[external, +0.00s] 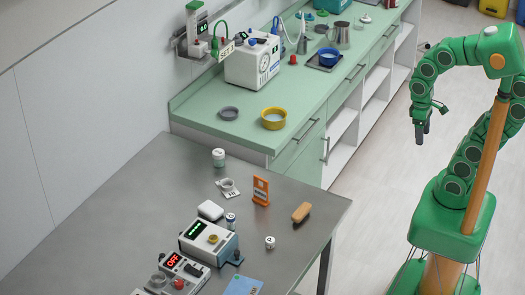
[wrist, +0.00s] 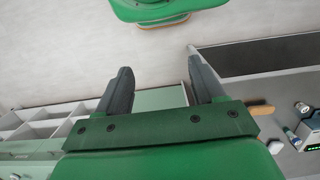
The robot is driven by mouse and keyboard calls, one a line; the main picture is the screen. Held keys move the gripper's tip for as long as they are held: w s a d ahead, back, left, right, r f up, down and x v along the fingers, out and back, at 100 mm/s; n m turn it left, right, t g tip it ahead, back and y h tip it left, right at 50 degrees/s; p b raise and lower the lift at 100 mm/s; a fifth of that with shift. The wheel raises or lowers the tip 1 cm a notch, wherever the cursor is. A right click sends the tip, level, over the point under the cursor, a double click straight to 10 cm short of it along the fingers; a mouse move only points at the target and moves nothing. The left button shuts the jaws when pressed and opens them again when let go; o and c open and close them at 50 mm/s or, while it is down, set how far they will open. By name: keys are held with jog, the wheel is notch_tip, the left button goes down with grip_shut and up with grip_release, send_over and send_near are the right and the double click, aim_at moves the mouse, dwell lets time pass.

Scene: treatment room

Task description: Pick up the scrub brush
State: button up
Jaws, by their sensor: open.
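The scrub brush appears to be the small tan wooden block (external: 301,212) lying near the right edge of the grey metal table (external: 322,204). In the wrist view a tan piece, likely the same brush (wrist: 262,110), shows right of my gripper's right finger, partly hidden by the gripper body. My gripper (external: 421,138) hangs to the right of the table and higher, over the floor, well apart from the brush. In the wrist view its two fingers (wrist: 158,62) are spread, with nothing between them.
An orange holder (external: 261,191), a small white cup (external: 270,242) and a white device with a green display (external: 208,243) stand near the brush. A green counter (external: 245,120) with a yellow bowl (external: 273,118) is behind. Floor between table and arm is clear.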

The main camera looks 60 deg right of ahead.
jog(key=w+a+f+m+g+y, duration=0.1)
jog(key=w+a+f+y, duration=0.2)
jog(key=a, duration=0.4)
jog(key=w+a+f+m+g+y, duration=0.1)
jog(key=w+a+y, duration=0.2)
jog(key=w+a, duration=0.25)
jog(key=m+t+y, duration=0.2)
jog(key=m+y, duration=0.5)
jog(key=m, duration=0.4)
send_over(305, 207)
jog(key=s+d, duration=0.5)
jog(key=s, duration=0.1)
notch_tip(305, 207, down, 10)
jog(key=w+f+m+t, duration=0.1)
jog(key=w+f+m, duration=0.1)
jog(key=f, duration=0.1)
jog(key=w+f+m+t, duration=0.1)
jog(key=w+f+m, duration=0.1)
jog(key=f, duration=0.1)
jog(key=w+f+m, duration=0.1)
jog(key=w+f, duration=0.1)
jog(key=shift+d+f+m+t+y, duration=0.15)
jog(key=shift+f+m+t+y, duration=0.15)
jog(key=shift+f+m+t, duration=0.1)
jog(key=shift+r+x, duration=0.15)
jog(key=shift+x, duration=1.8)
jog(key=shift+r+x, duration=0.2)
jog(key=shift+x, duration=1.75)
jog(key=shift+s, duration=0.15)
